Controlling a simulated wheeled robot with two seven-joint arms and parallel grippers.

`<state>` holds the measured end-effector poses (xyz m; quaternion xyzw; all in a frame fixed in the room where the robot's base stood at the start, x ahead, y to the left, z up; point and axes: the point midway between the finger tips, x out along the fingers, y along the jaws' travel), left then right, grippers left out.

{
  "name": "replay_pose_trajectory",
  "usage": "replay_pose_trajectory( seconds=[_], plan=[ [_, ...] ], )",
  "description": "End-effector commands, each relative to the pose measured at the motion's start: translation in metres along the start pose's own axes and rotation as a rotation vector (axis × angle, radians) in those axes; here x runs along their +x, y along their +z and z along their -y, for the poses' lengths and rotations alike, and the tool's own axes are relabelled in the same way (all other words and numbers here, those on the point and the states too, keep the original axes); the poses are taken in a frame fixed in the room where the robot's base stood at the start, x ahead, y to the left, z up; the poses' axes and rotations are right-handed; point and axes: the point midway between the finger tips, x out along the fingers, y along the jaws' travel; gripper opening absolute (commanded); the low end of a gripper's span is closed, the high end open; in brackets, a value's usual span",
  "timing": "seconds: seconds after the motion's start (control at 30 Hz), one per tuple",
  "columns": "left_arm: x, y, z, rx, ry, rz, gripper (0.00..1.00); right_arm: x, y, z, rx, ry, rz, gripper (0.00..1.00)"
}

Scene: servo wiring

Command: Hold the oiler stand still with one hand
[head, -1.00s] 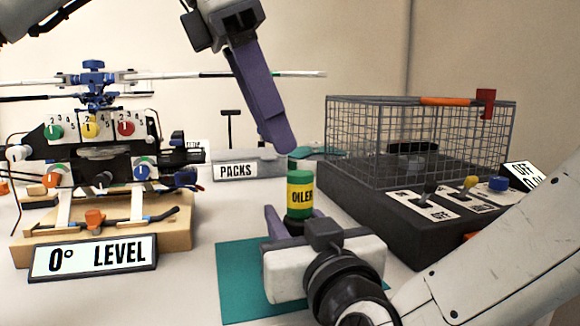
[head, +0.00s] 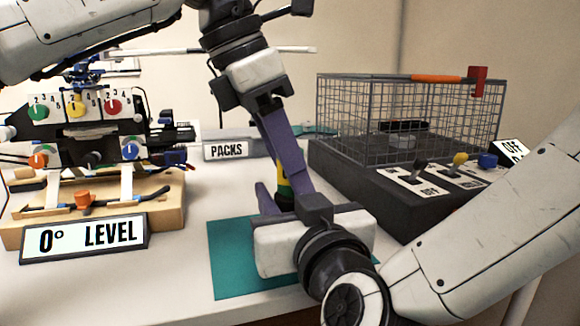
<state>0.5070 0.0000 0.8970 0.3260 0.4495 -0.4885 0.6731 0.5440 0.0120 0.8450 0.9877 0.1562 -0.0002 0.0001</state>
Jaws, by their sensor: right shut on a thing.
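The oiler (head: 284,188) is a yellow and green cylinder, mostly hidden behind my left gripper's purple finger. Its dark stand (head: 286,202) barely shows below it, near the back edge of the teal mat (head: 230,262). My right gripper (head: 283,206) comes in low from the right. It is shut on the oiler stand, with one purple finger showing at the left; its white body hides most of the stand. My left gripper (head: 296,182) reaches down from above, its fingers in front of the oiler. I cannot tell whether it is open or touches the oiler.
A wire cage (head: 408,120) stands on a dark switch box (head: 370,190) to the right. A helicopter rig on a wooden base (head: 165,215) with a "0° LEVEL" sign (head: 85,238) stands left. A grey PACKS bin (head: 240,147) is behind. White table shows between rig and mat.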

Motion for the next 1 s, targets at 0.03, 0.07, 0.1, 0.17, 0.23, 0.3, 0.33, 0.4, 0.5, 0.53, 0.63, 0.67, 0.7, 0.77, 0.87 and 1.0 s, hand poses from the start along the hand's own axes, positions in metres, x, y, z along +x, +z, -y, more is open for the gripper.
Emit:
replay_pose_trajectory(
  seconds=[0.03, 0.07, 0.1, 0.17, 0.23, 0.3, 0.33, 0.4, 0.5, 0.53, 0.63, 0.67, 0.7, 0.77, 0.87, 1.0],
  plan=[
    [0.0, 0.0, 0.0, 0.0, 0.0, 0.0, 0.3, 0.0, -0.001, 0.0, 0.0, 0.0, -0.002, 0.11],
    [0.0, 0.0, 0.0, 0.0, 0.0, 0.0, 0.25, 0.0, -0.001, 0.0, 0.0, 0.0, -0.002, 0.11],
    [0.0, 0.0, 0.0, 0.0, 0.0, 0.0, 0.18, 0.0, -0.001, 0.0, 0.0, 0.0, -0.002, 0.11],
    [0.0, 0.0, 0.0, 0.0, 0.0, 0.0, 0.12, 0.0, -0.001, 0.0, 0.0, 0.0, -0.001, 0.11],
    [0.0, 0.0, 0.0, 0.0, 0.001, 0.0, 0.44, 0.0, -0.001, 0.0, 0.0, 0.0, -0.001, 0.11],
    [-0.001, 0.0, 0.0, 0.0, 0.001, 0.0, 0.44, 0.0, -0.001, 0.0, 0.0, 0.0, -0.001, 0.11],
    [-0.001, 0.0, 0.0, 0.0, 0.001, 0.0, 0.44, 0.0, -0.001, 0.0, 0.0, 0.0, -0.001, 0.11],
    [-0.001, 0.0, 0.0, 0.0, 0.001, 0.0, 0.44, 0.0, -0.001, 0.0, 0.0, 0.0, -0.001, 0.11],
    [-0.001, 0.0, 0.0, 0.0, 0.001, 0.0, 0.44, 0.0, -0.001, 0.0, 0.0, 0.0, -0.001, 0.11],
    [-0.001, 0.0, 0.0, 0.0, 0.001, 0.0, 0.44, 0.0, -0.001, 0.0, 0.0, 0.0, -0.001, 0.11],
    [-0.007, 0.0, 0.0, 0.0, 0.001, 0.001, 0.44, 0.0, -0.001, 0.0, 0.0, 0.0, -0.001, 0.11],
    [-0.009, 0.001, 0.0, 0.0, 0.002, 0.0, 0.44, 0.0, -0.001, 0.0, 0.0, 0.0, -0.001, 0.11],
    [-0.014, 0.001, 0.0, 0.0, 0.002, 0.001, 0.44, 0.0, -0.001, 0.0, 0.0, 0.0, -0.001, 0.11],
    [-0.023, 0.001, 0.0, -0.001, 0.003, 0.002, 0.44, 0.0, -0.001, 0.0, 0.0, 0.0, -0.001, 0.11],
    [-0.042, 0.001, 0.0, -0.001, 0.002, 0.002, 0.44, 0.0, -0.001, 0.0, 0.0, 0.0, -0.001, 0.11],
    [-0.07, 0.001, 0.0, -0.001, 0.002, 0.003, 0.44, 0.0, -0.001, 0.0, 0.0, 0.0, -0.002, 0.11]
  ],
)
